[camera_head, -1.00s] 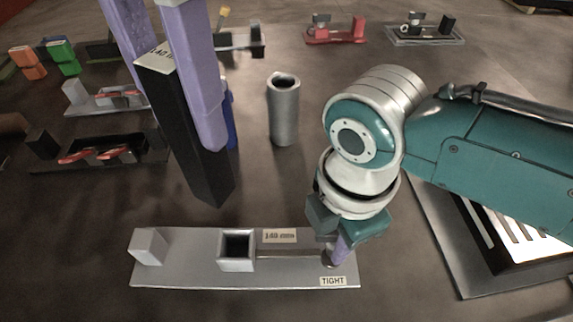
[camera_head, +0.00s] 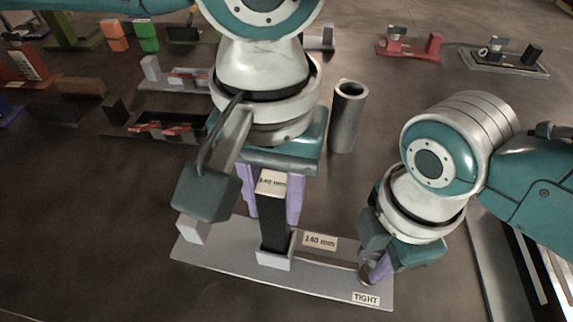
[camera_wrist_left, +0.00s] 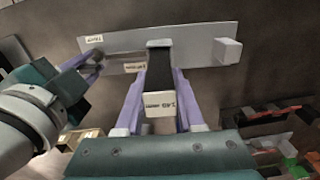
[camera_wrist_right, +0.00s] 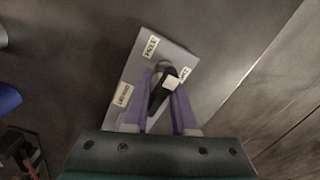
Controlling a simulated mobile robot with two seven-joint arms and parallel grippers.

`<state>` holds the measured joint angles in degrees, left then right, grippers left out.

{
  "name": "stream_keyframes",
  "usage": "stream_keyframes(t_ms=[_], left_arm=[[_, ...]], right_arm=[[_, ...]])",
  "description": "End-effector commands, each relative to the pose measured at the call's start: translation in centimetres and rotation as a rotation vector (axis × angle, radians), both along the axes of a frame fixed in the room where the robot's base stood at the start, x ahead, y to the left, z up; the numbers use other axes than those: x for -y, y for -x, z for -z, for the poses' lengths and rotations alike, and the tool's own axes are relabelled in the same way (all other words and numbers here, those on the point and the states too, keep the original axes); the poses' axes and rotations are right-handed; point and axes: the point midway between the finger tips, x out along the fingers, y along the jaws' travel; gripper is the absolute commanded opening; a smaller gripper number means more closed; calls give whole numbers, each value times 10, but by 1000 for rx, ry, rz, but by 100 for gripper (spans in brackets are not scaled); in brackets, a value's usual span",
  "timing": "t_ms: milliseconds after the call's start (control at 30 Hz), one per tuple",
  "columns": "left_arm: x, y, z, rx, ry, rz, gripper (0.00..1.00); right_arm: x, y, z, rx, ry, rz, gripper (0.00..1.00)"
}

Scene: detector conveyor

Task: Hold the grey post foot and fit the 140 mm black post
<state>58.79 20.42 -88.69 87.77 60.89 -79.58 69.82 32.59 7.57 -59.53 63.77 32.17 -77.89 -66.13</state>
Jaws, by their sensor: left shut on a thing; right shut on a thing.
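The grey post foot (camera_head: 215,258) lies flat at the front, with a square socket (camera_head: 274,262) and labels "140 mm" and "TIGHT". The black post (camera_head: 275,222), labelled 140 mm on its top end, stands about upright with its lower end at the socket; it appears to be inside the rim. My left gripper (camera_head: 272,205) is shut on the post from above, lilac fingers on either side; the left wrist view (camera_wrist_left: 160,95) shows this too. My right gripper (camera_head: 379,268) is shut on a dark upright part (camera_wrist_right: 160,88) at the foot's "TIGHT" end.
A grey cylinder (camera_head: 346,118) stands behind the foot. A grey block (camera_head: 192,228) sits on the foot's left end. Trays with small parts (camera_head: 165,130) lie at back left, and a red stand (camera_head: 408,48) at back right. Floor left of the foot is clear.

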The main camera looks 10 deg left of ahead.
Motion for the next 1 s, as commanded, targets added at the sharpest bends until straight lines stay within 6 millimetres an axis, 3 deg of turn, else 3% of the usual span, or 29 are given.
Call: stream_keyframes(t_ms=[200, 567, 600, 867, 1000], left_arm=[[0, 0, 30, -1, -2, 1, 0], [0, 0, 34, 0, 0, 1, 0], [0, 0, 35, 1, 0, 1, 38], [0, 0, 35, 1, -1, 1, 67], [0, 0, 35, 0, -1, 1, 67]], right_arm=[[0, 0, 0, 1, 0, 0, 0], [0, 0, 0, 1, 0, 0, 0], [0, 0, 0, 1, 0, 0, 0], [0, 0, 0, 1, 0, 0, 0], [0, 0, 0, 1, 0, 0, 0]])
